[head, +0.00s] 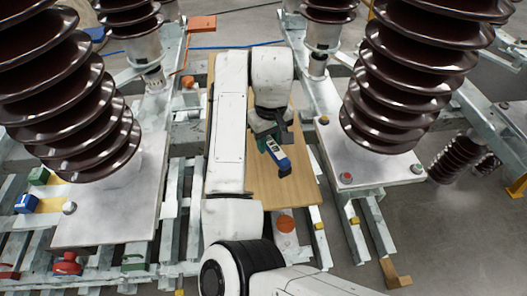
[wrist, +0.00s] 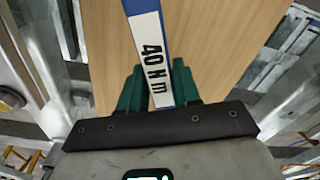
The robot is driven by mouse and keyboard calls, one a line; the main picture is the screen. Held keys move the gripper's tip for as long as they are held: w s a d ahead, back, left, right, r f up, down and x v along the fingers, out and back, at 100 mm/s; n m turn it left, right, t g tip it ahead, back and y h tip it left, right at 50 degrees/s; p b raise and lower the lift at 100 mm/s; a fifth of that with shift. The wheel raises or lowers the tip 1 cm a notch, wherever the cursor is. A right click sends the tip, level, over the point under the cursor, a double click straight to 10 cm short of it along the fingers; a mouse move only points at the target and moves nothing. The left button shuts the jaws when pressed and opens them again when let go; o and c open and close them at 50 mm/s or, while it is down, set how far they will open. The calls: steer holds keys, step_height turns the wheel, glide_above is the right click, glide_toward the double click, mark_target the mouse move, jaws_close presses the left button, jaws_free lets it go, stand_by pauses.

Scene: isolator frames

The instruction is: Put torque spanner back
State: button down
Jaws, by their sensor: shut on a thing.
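The torque spanner (head: 280,158) is blue with a white label, and has a dark end pointing down and right in the head view. In the wrist view the spanner (wrist: 147,45) shows the label "40 N m" and runs up out of the frame. My gripper (head: 266,143) is shut on it; in the wrist view the green fingers (wrist: 158,88) stand on either side of the label. The spanner is over a wooden board (head: 298,190); I cannot tell how high. Part of it is hidden by my gripper.
Brown ribbed insulators (head: 75,110) stand on metal plates at left and right (head: 405,90). A blue item with a white label (head: 26,203) and a red item (head: 67,263) lie at lower left. An orange box (head: 201,23) is at the back. Steel beams surround the board.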

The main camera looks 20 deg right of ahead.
steer(key=shift+w+a+f, duration=0.15)
steer(key=shift+w+f, duration=0.7)
steer(key=shift+f, duration=0.05)
steer(key=shift+w+f, duration=0.2)
steer(key=shift+f, duration=1.55)
steer(key=c, duration=0.8)
jaws_free()
steer(key=shift+f, duration=0.15)
steer(key=r, duration=1.2)
steer(key=shift+s+r+p, duration=0.15)
steer(key=shift+s+p, duration=0.1)
steer(key=shift+p, duration=0.15)
